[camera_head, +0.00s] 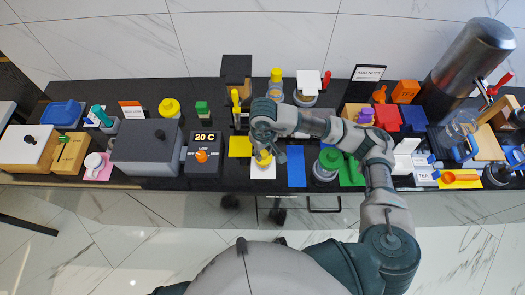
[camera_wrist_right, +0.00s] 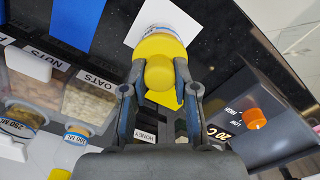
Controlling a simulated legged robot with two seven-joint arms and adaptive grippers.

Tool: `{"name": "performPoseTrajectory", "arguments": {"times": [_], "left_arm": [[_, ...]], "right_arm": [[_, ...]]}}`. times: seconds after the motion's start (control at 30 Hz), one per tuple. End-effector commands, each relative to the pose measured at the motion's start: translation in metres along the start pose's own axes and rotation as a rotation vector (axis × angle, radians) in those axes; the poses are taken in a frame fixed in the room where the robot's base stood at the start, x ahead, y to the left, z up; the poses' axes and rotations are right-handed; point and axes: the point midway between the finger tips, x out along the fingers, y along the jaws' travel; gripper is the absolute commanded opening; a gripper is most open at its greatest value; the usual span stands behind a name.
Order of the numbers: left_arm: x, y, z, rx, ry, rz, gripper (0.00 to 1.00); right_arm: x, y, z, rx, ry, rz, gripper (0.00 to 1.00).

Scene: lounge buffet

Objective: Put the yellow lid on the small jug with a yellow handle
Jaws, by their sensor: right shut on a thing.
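My right gripper (camera_head: 264,157) is low over a white card (camera_head: 262,172) at the front of the counter. Its fingers close on the knob of a yellow lid (camera_wrist_right: 160,72), with one finger on each side. The wrist view shows a pale, labelled vessel (camera_wrist_right: 163,30) directly under the lid, on the white card; I cannot tell whether the lid is seated on it. An upright yellow handle-like part (camera_head: 235,97) shows in front of the black dispenser; the body below it is unclear. I cannot tell which vessel is the small jug. My left gripper is not in view.
A yellow card (camera_head: 240,146) and a blue card (camera_head: 296,167) flank the white card. A dark control box (camera_head: 203,157) stands left, a green-lidded jar (camera_head: 328,162) right. The counter is crowded.

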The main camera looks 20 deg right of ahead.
Motion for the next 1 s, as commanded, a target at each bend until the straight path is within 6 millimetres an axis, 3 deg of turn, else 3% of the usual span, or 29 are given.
{"name": "performPoseTrajectory", "arguments": {"times": [1.0], "left_arm": [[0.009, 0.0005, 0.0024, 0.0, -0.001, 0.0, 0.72]], "right_arm": [[-0.0007, -0.0024, -0.0008, 0.0, 0.0, 0.0, 0.05]]}}
